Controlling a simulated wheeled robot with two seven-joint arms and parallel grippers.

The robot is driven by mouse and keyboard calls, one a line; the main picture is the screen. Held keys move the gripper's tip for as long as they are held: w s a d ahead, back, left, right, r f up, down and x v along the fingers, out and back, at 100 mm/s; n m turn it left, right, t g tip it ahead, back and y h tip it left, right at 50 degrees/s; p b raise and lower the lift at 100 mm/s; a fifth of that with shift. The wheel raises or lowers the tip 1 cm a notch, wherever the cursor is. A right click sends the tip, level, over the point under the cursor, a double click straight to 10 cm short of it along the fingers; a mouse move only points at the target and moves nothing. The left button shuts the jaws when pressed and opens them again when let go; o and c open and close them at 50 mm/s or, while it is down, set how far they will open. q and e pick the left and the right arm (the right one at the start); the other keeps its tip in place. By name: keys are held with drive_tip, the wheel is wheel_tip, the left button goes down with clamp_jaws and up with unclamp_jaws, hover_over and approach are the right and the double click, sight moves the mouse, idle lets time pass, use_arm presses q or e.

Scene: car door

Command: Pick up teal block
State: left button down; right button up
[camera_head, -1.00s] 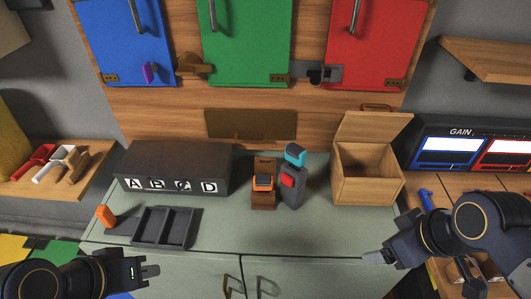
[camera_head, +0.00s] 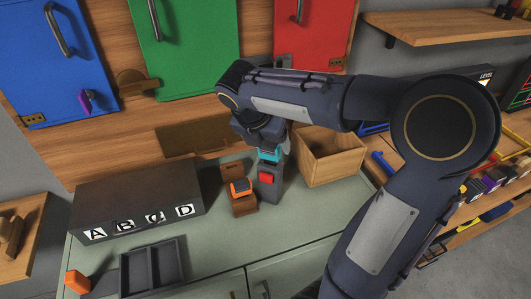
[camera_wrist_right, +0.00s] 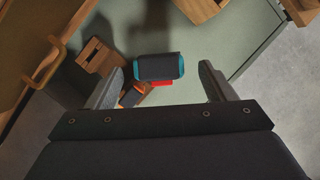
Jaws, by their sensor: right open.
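The teal block (camera_head: 269,154) sits on top of a dark stand (camera_head: 268,184) with a red button on its front. In the right wrist view the block (camera_wrist_right: 158,66) shows a dark top face with teal ends. My right gripper (camera_head: 270,144) is right above the stand and partly hides the block. In the wrist view its fingers are spread, one on each side of the block, with a gap on both sides. I cannot tell how far down the fingers reach around it. My left gripper is out of view.
Just left of the stand is a wooden holder (camera_head: 245,207) with an orange block (camera_head: 240,187). An open wooden box (camera_head: 330,160) stands to the right. A dark lettered box (camera_head: 138,202) and a black tray (camera_head: 152,268) are on the left. The green counter front is clear.

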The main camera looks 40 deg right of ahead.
sight(270, 159)
drive_tip(key=x, duration=0.4)
drive_tip(key=shift+a+f, duration=0.1)
drive_tip(key=shift+f, duration=0.1)
drive_tip(key=shift+c, duration=0.5)
drive_tip(key=c, duration=1)
